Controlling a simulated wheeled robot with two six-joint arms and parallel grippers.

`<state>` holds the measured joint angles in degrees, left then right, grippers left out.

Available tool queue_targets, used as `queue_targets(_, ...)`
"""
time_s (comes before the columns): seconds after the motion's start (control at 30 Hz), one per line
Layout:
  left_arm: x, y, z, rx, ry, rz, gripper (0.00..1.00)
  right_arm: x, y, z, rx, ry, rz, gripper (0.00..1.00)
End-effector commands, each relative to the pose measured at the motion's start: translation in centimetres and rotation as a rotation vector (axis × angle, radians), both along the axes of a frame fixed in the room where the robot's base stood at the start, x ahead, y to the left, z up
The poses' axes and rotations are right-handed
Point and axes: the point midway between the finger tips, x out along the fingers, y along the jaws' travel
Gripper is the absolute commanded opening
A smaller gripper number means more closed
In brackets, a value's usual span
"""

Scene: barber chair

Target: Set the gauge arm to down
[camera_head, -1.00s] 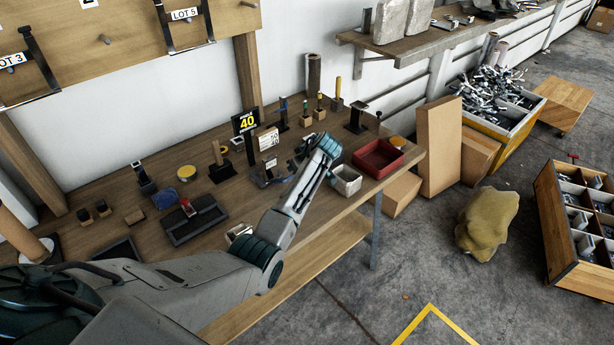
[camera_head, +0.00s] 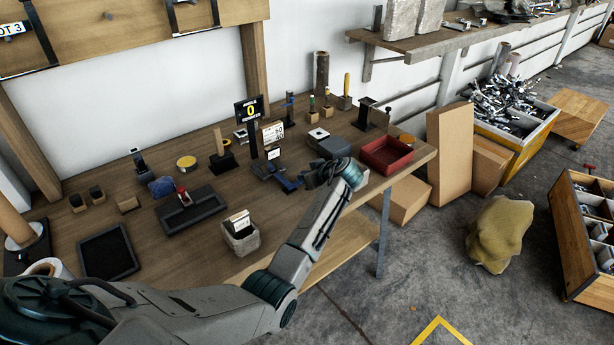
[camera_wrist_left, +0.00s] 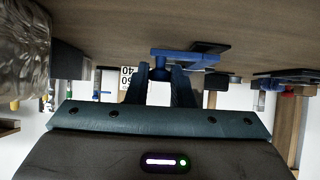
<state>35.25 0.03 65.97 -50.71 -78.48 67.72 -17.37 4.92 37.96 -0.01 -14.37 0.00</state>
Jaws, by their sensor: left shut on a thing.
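The gauge on the bench has a blue arm (camera_head: 285,180) low beside a dark base, in front of a white card. A black display (camera_head: 250,111) behind it reads 0 in yellow. My left gripper (camera_head: 310,177) is at the right end of the blue arm, its fingertips partly hidden by the wrist. In the left wrist view the two fingers (camera_wrist_left: 160,78) close on a blue end of the gauge arm (camera_wrist_left: 185,57). My right gripper is not in view.
A red tray (camera_head: 386,154) sits right of my gripper. A black tray (camera_head: 190,212) lies to the left. Small tools on blocks stand along the back.

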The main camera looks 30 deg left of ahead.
Motion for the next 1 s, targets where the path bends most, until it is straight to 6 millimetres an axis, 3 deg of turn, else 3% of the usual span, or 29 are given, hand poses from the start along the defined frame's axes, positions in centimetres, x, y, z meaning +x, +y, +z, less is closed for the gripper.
queue_targets(0.03,-0.3,-0.3,-0.9,-0.011,0.014,0.000,0.00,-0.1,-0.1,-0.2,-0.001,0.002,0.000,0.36)
queue_targets(0.47,-0.4,-0.5,-1.3,-0.014,0.019,0.001,0.00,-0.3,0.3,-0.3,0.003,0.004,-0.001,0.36)
queue_targets(0.5,-0.4,-0.5,-1.3,-0.013,0.019,0.001,0.27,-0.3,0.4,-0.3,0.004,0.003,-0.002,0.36)
queue_targets(0.53,-0.4,-0.5,-1.3,-0.013,0.019,0.001,0.29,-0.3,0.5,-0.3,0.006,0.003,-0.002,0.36)
queue_targets(0.8,-0.4,-0.5,-1.1,-0.011,0.017,0.001,0.29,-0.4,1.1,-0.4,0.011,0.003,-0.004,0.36)
queue_targets(1.0,-1.1,-2.5,0.4,-0.011,0.009,-0.001,0.29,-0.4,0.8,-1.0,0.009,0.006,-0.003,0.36)
